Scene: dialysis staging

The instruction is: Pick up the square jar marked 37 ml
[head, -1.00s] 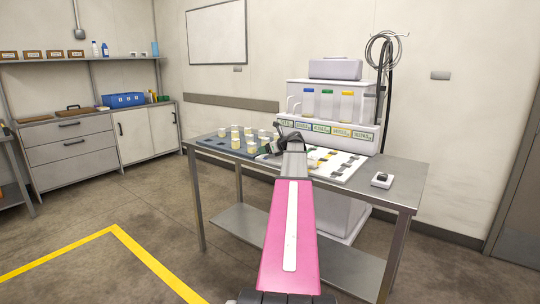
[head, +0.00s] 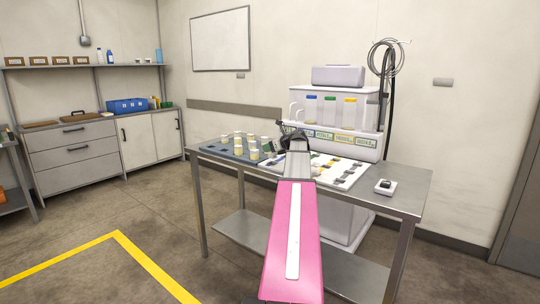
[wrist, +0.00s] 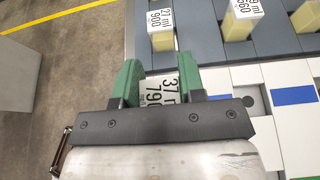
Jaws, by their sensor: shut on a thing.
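The square jar marked 37 ml (wrist: 158,92) is between the green fingers of my gripper (wrist: 160,72) in the wrist view. Its white top reads "37 ml 790", and the dark gripper body hides part of it. The fingers are shut on its two sides. In the head view my gripper (head: 268,148) is over the table at the right side of the grey tray. The jar in it cannot be made out clearly there. The wrist view does not show clearly how high the jar is held.
The blue-grey tray (wrist: 200,35) holds several other square jars, including one marked 27 ml (wrist: 160,20). A white board with dark and coloured slots (head: 345,178) lies to the right. The dialysis machine (head: 335,105) stands behind the table.

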